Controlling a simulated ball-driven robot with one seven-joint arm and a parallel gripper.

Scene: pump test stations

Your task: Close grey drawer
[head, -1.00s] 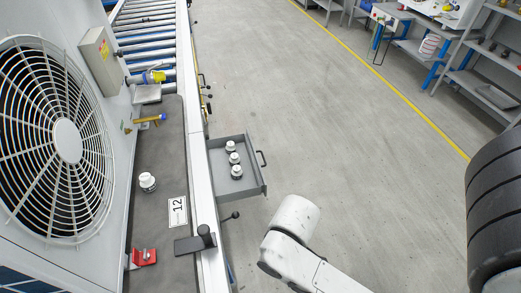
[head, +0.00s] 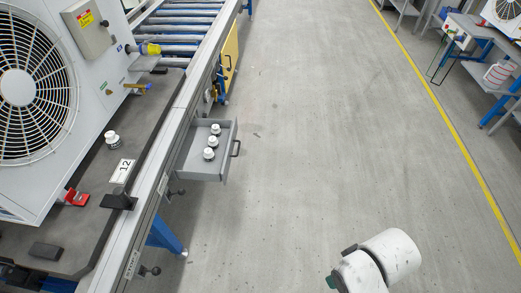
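The grey drawer (head: 203,170) is pulled out from the side of the conveyor station, in the middle left of the head view. Its dark handle (head: 237,148) is on the outer right face. Several white fittings (head: 209,153) stand in a row inside it. My arm shows at the lower right, apart from the drawer, with bare floor between them. My gripper is not in the picture.
The conveyor station's edge (head: 168,150) runs along the left, with a large fan unit (head: 35,100) on it. A black knob lever (head: 150,270) and a blue leg (head: 165,236) stick out below. Workbenches (head: 470,50) stand at the upper right. The floor between is clear.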

